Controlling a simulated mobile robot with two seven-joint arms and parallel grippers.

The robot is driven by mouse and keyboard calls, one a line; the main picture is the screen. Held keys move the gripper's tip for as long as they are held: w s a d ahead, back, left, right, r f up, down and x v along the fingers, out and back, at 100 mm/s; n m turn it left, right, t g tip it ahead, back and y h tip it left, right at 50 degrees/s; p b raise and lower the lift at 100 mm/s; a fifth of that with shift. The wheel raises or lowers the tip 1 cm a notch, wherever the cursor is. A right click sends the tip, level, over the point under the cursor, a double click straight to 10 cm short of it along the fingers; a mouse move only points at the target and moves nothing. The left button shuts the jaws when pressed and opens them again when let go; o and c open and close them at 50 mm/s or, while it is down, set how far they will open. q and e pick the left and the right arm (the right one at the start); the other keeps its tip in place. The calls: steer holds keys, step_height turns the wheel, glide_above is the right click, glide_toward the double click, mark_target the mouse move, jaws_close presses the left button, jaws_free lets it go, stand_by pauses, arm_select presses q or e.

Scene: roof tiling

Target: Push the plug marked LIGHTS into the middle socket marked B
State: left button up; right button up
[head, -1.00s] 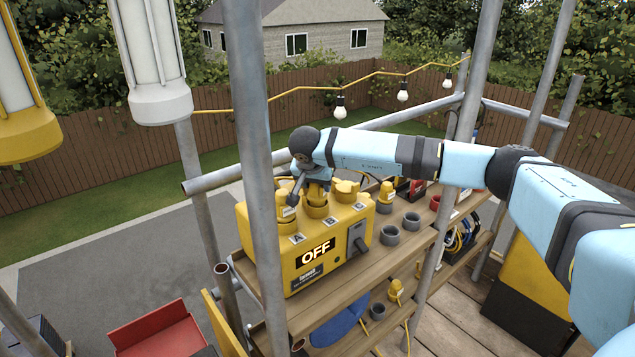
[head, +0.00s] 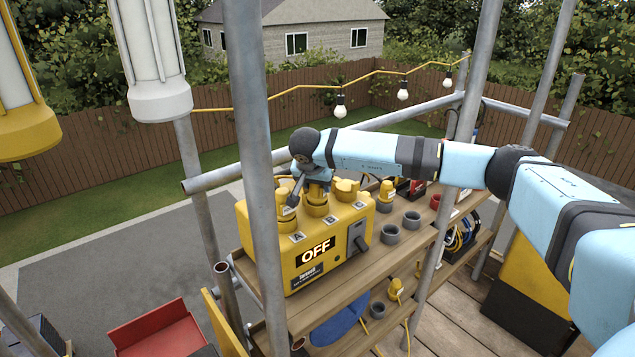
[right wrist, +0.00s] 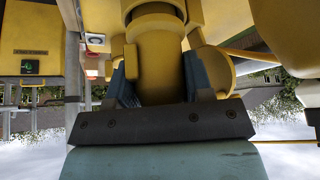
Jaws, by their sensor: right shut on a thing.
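The yellow power box (head: 330,265) stands on the upper shelf with a display reading OFF. Its top has a row of sockets marked A, B and C. My right gripper (head: 317,184) is directly above the middle socket B (head: 316,209), pointing down. It is shut on a yellow plug (right wrist: 158,75), which sits between its fingers in the right wrist view. The plug is upright and in line with socket B; its marking is not readable, and how deep it sits cannot be told. Another yellow plug (head: 284,205) stands at socket A. My left gripper is not in view.
A lever (head: 358,240) is on the box's right side. Grey cups (head: 411,221) and a labelled yellow plug (head: 387,191) stand right of the box. Scaffold poles (head: 262,200) rise close in front of and beside the shelf. A string of bulbs (head: 341,107) hangs behind.

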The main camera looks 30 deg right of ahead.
mark_target(315, 199)
steer(key=shift+f, duration=0.3)
steer(key=o, duration=0.8)
steer(key=shift+c, duration=0.2)
steer(key=shift+p+v, duration=0.6)
steer(key=shift+v, duration=0.45)
steer(key=shift+p+v, duration=0.8)
steer(key=shift+v, duration=0.6)
steer(key=p+v, duration=0.3)
steer(key=v, duration=0.3)
